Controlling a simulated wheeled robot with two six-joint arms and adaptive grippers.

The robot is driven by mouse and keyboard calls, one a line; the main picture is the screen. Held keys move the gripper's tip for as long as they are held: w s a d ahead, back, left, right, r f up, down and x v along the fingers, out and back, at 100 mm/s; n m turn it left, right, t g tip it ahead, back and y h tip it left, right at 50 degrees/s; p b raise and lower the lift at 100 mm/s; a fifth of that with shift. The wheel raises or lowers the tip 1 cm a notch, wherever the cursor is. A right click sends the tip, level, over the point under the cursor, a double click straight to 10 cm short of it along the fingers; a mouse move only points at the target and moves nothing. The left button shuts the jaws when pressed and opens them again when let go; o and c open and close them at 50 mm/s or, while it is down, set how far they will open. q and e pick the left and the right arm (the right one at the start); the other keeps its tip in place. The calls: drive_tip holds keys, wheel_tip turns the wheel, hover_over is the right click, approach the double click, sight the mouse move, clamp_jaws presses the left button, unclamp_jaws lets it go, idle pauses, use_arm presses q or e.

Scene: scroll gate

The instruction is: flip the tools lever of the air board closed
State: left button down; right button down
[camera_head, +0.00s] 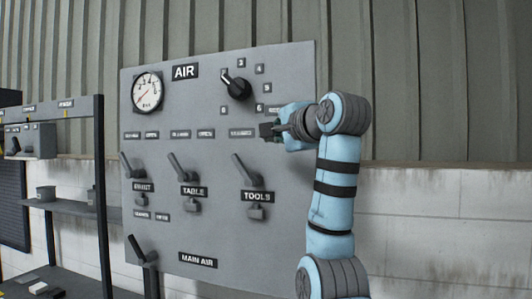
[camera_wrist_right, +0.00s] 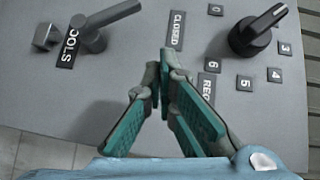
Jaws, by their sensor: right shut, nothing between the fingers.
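The air board (camera_head: 215,95) is a grey upright panel. Its tools lever (camera_head: 246,170) is a grey handle slanting up and to the left from its pivot above the TOOLS label (camera_head: 258,197). In the right wrist view the lever (camera_wrist_right: 108,18) is at the upper left, by its partly covered label (camera_wrist_right: 68,48). My right gripper (camera_head: 268,131) is in front of the board, above and right of the lever and apart from it. Its teal fingers (camera_wrist_right: 165,70) are shut and empty, near a CLOSED label (camera_wrist_right: 175,30). My left gripper is not in view.
The table lever (camera_head: 180,167), another lever (camera_head: 130,165) and the main air lever (camera_head: 137,248) are on the same board. A black knob (camera_head: 238,88) and a gauge (camera_head: 147,92) are higher up. A dark shelf rack (camera_head: 102,190) stands at the left.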

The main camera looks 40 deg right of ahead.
drive_tip(key=s, duration=0.1)
drive_tip(key=s+a+r, duration=0.1)
drive_tip(key=s, duration=0.1)
drive_tip(key=shift+s+a+r+b, duration=0.15)
drive_tip(key=shift+s+r+b, duration=0.15)
drive_tip(key=shift+a, duration=0.1)
